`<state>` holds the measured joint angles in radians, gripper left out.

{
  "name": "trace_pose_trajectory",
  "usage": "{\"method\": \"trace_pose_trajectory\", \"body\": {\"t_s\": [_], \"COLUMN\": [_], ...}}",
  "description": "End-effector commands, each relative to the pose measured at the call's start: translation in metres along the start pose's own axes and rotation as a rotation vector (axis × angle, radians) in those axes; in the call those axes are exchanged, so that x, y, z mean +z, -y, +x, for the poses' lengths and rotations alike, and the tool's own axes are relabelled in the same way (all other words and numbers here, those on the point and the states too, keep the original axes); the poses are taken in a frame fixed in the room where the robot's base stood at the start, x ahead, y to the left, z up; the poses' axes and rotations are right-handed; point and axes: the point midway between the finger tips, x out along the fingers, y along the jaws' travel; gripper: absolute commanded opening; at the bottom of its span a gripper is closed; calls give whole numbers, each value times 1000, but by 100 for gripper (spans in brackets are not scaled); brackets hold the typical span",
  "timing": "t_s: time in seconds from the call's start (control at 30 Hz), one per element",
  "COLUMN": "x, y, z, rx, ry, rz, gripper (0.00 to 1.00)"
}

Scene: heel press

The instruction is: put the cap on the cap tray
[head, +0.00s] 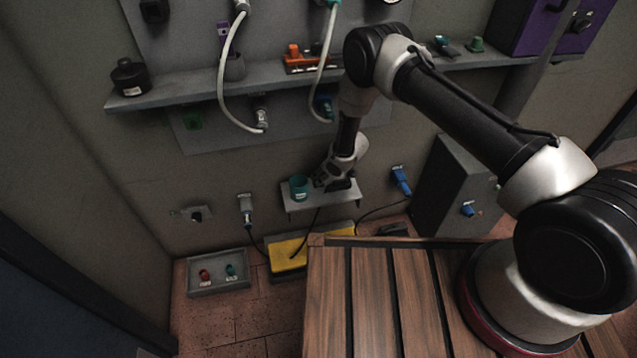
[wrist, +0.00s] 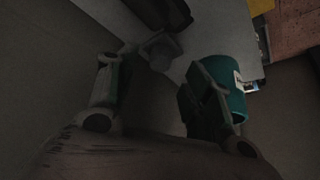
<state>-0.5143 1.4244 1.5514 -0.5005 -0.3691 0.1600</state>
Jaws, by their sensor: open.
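My gripper (head: 335,184) is low over a small wall ledge (head: 345,196), just right of a teal cup (head: 299,187). In the wrist view, my gripper (wrist: 155,80) is open, its two fingers well apart. A dim grey piece (wrist: 161,48) shows beyond the gap between them; I cannot tell whether it is the cap. The teal cup (wrist: 235,80) is beside the right finger, outside the jaws and partly covered by it. A grey floor tray (head: 218,287) holds a red piece (head: 204,274) and a teal piece (head: 230,270); I cannot tell whether it is the cap tray.
A long upper shelf (head: 180,93) carries a black pot (head: 130,77), an orange rack (head: 310,64) and a green piece (head: 476,44). Pale hoses hang in front of it. A yellow mat (head: 287,255) lies below the ledge. A slatted wooden deck (head: 375,300) fills the foreground.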

Motion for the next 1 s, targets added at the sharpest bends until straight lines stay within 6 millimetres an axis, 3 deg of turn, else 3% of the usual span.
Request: {"method": "trace_pose_trajectory", "body": {"t_s": [0.2, 0.47, 0.73, 1.0], "x": [0, 0, 0, 0], "y": [0, 0, 0, 0], "z": [32, 36, 36, 36], "rx": [0, 0, 0, 0], "ry": [0, 0, 0, 1], "rz": [0, 1, 1, 1], "gripper": [51, 51, 5, 0]}}
